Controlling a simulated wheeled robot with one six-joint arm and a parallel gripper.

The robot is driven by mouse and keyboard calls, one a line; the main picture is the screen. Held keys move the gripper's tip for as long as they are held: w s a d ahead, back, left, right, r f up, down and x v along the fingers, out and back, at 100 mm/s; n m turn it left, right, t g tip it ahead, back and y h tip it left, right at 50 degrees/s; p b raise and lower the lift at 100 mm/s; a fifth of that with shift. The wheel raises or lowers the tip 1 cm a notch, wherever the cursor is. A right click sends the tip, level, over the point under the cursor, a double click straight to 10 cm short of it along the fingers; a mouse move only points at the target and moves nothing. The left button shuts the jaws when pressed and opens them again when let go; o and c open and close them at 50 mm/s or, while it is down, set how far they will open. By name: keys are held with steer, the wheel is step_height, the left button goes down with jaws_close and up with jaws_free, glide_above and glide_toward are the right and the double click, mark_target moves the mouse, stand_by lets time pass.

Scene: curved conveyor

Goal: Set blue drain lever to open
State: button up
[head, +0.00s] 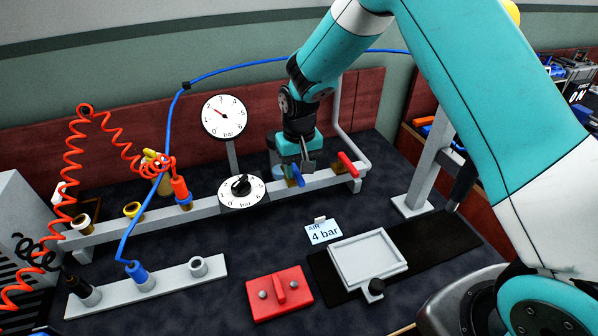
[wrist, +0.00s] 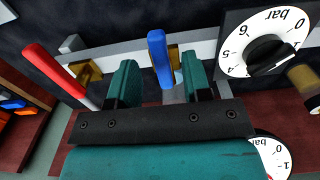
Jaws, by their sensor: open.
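The blue drain lever (head: 298,175) sits on a brass valve on the grey rail, under my gripper. It points out from the rail toward the front. In the wrist view the blue lever (wrist: 160,60) lies crosswise to the rail, between my two teal fingers. My gripper (head: 299,163) is open above the valve, and the wrist view shows its fingers (wrist: 159,75) apart with gaps beside the lever. The lever appears nearer the right finger there. Contact cannot be told. My fingers partly hide the valve in the head view.
A red lever (head: 347,163) is close by on the right. A dial knob (head: 240,186) is at the left, with a pressure gauge (head: 224,116) behind it. A blue hose (head: 170,130) and an orange coiled hose (head: 73,165) hang left. A grey tray (head: 368,258) lies in front.

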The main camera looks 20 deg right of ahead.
mark_target(297, 175)
steer(key=shift+f, duration=1.15)
jaws_close()
